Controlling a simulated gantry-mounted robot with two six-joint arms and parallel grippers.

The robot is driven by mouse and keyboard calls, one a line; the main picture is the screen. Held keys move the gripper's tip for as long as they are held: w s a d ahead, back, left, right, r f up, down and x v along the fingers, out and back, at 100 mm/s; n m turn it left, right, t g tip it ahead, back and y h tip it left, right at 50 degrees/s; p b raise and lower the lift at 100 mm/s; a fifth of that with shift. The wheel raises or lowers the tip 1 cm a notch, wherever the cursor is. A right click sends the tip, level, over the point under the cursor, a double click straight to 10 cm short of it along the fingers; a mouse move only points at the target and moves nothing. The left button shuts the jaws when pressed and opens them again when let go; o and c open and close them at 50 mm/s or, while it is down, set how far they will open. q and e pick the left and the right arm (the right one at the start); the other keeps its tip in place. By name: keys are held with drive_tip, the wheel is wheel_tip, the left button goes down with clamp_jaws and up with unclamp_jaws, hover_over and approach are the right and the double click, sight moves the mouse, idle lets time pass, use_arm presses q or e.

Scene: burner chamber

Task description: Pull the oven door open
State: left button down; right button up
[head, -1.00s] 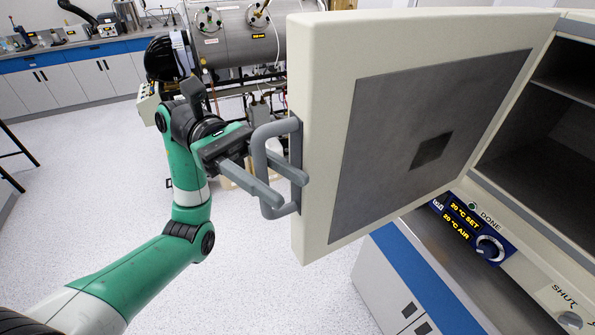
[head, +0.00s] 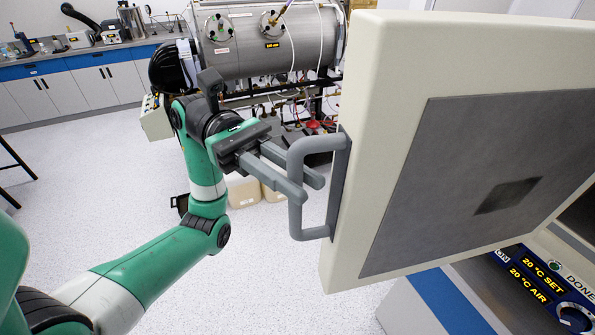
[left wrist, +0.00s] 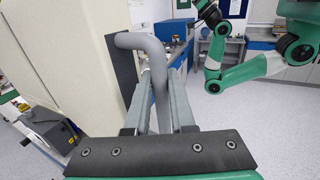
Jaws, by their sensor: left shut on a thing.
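The oven door (head: 365,80) stands swung well open, its cream edge and inner face with a dark grey panel turned toward the head camera. Its grey loop handle (head: 295,218) is on the left edge. My left gripper (head: 312,191) is shut on that handle, one finger on each side of the bar. The left wrist view also shows the handle (left wrist: 148,42) between the two fingers (left wrist: 160,78), with the cream door (left wrist: 60,50) on the left. A green arm of mine shows at upper right there, but no right gripper can be made out.
The oven's control panel (head: 545,280) with yellow readouts is at lower right, partly behind the door. A steel tank (head: 270,45) with pipework stands behind my left gripper. A counter (head: 85,70) runs along the back left.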

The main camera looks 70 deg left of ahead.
use_arm(q)
drive_tip(key=shift+s+d+f, duration=0.1)
drive_tip(key=shift+s+d, duration=0.05)
drive_tip(key=shift+s, duration=0.1)
drive_tip(key=c, duration=1)
unclamp_jaws()
drive_tip(key=shift+s, duration=0.15)
drive_tip(key=shift+o, duration=1.2)
drive_tip(key=shift+s, duration=0.1)
drive_tip(key=v, duration=1.1)
drive_tip(key=shift+a, duration=0.4)
